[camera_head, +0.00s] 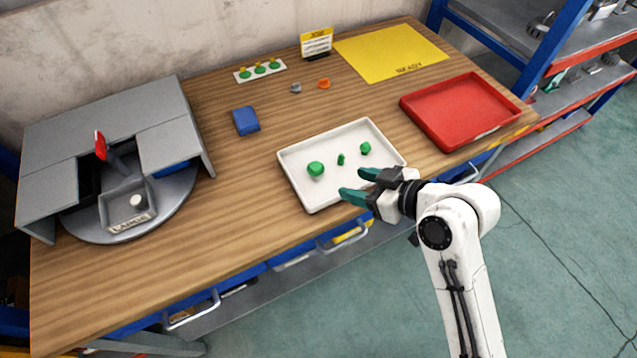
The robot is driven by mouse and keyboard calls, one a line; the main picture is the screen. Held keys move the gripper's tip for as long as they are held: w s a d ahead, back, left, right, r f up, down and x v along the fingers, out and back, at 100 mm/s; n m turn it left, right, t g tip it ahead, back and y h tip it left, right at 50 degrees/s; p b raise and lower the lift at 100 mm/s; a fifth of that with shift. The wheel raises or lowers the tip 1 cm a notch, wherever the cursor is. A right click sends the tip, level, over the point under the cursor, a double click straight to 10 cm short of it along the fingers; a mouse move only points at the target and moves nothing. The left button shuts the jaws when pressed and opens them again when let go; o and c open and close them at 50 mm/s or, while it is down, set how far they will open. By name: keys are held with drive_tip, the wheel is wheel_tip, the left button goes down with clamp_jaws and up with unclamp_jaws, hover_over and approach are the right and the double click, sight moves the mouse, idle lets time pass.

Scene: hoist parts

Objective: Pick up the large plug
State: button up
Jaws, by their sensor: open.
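Three green plugs lie apart in a white tray (292,189) on the wooden workbench. The largest plug (316,168) is rounded and sits at the left of the tray. A small narrow plug (340,159) is near the middle, and a medium plug (365,148) is at the right. My gripper (354,184) is open, with teal fingertips over the tray's front right edge. It is to the right of the largest plug and apart from it. Nothing shows between the fingers. Its height above the tray is hard to tell.
A red tray (452,140) and a yellow mat (390,52) are on the right. A blue block (246,121), a grey piece (296,88) and an orange piece (324,83) lie behind the white tray. A grey station with a red lever (101,146) stands left.

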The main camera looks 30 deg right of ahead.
sight(320, 170)
drive_tip(key=shift+w+a+r, duration=0.1)
drive_tip(key=shift+w+r, duration=0.05)
drive_tip(key=shift+w, duration=0.3)
drive_tip(key=x, duration=0.3)
drive_tip(key=p+x, duration=0.1)
drive_tip(key=x, duration=0.6)
drive_tip(key=shift+w+a+r+p, duration=0.25)
drive_tip(key=shift+w+r+p, duration=0.05)
drive_tip(key=shift+p, duration=0.1)
drive_tip(key=c, duration=0.8)
drive_tip(key=shift+r, duration=0.15)
